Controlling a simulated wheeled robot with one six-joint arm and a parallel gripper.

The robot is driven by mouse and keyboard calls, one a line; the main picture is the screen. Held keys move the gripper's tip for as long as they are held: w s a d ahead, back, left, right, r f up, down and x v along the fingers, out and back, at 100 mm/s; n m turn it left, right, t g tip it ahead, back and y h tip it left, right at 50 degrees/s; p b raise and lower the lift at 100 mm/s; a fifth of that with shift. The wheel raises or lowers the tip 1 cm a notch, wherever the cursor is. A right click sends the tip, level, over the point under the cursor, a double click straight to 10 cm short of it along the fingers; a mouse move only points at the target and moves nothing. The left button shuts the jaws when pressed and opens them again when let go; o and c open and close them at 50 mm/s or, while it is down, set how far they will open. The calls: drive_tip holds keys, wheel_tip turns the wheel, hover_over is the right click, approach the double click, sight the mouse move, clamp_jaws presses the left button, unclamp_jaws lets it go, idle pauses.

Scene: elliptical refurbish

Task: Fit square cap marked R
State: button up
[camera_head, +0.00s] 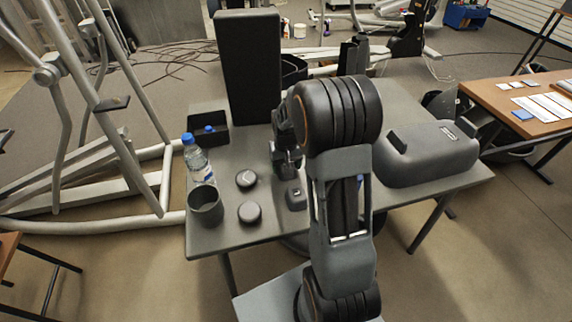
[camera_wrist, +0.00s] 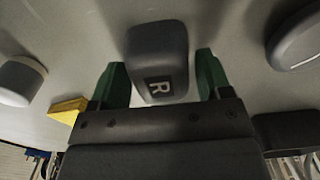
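The square cap marked R (camera_head: 295,196) is a small dark grey block on the grey table (camera_head: 255,227). In the wrist view the cap (camera_wrist: 157,50) shows a pale R on its near face, turned on its side. My gripper (camera_wrist: 162,62) is open, with one green finger on each side of the cap and a visible gap on both sides. In the head view my gripper (camera_head: 288,172) is just behind and above the cap, partly hidden by my arm. Whether the fingers are down at the cap's height is hard to tell.
A dark cup (camera_head: 206,206), a water bottle (camera_head: 198,162) and an open black bin (camera_head: 221,136) stand further left. A tall black block (camera_head: 248,65) stands behind; a grey housing (camera_head: 425,155) lies right.

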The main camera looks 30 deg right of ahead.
drive_tip(key=shift+o, duration=0.9)
wheel_tip(320, 180, up, 12)
drive_tip(key=p, duration=0.2)
drive_tip(key=s+a+r+n+t, duration=0.1)
drive_tip(key=s+a, duration=0.3)
drive_tip(key=s, duration=0.4)
drive_tip(key=s+a+r+n+t, duration=0.1)
drive_tip(key=s+a+t, duration=0.1)
drive_tip(key=s+a, duration=0.3)
drive_tip(key=s, duration=0.2)
drive_tip(key=shift+s+a+r, duration=0.15)
drive_tip(key=shift+s+r, duration=0.2)
drive_tip(key=shift+s, duration=0.05)
